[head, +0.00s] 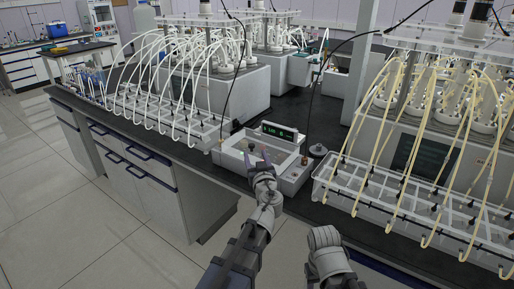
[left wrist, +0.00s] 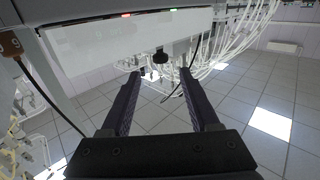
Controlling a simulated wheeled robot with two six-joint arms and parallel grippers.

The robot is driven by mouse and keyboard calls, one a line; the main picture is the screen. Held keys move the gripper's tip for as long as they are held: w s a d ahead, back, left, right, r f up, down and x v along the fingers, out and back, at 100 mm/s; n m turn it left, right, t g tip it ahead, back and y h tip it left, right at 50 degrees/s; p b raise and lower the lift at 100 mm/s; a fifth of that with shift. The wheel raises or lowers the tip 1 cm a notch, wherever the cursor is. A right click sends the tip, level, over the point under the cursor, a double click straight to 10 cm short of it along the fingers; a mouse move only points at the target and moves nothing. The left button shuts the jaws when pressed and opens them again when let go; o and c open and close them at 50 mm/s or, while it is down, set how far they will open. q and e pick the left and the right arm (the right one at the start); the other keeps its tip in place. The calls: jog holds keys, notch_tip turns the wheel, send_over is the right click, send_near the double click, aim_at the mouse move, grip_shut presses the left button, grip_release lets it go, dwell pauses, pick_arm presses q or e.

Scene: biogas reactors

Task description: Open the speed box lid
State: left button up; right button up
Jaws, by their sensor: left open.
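The speed box (head: 292,178) is a low white unit on the dark bench in the middle of the head view, with a green-lit display (head: 279,132) at its back. I cannot tell its lid apart from its body or see whether it is shut. My left gripper (head: 258,158) is over the box's front part, fingers spread and empty. In the left wrist view the open fingers (left wrist: 160,76) point at a small black knob (left wrist: 160,57) below a white panel (left wrist: 130,38) with red and green lights. The knob appears between the fingertips, with no contact visible.
A rack with white tubes (head: 170,115) stands left of the box. A clear rack with yellowish tubes (head: 410,205) stands close on the right. A small dark knob (head: 318,150) and a black cable are near the box's right side. The floor in front is clear.

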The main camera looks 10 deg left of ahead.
aim_at(252, 147)
pick_arm(q)
jog(key=x, duration=0.8)
jog(key=shift+s, duration=0.2)
grip_shut()
dwell(1.2)
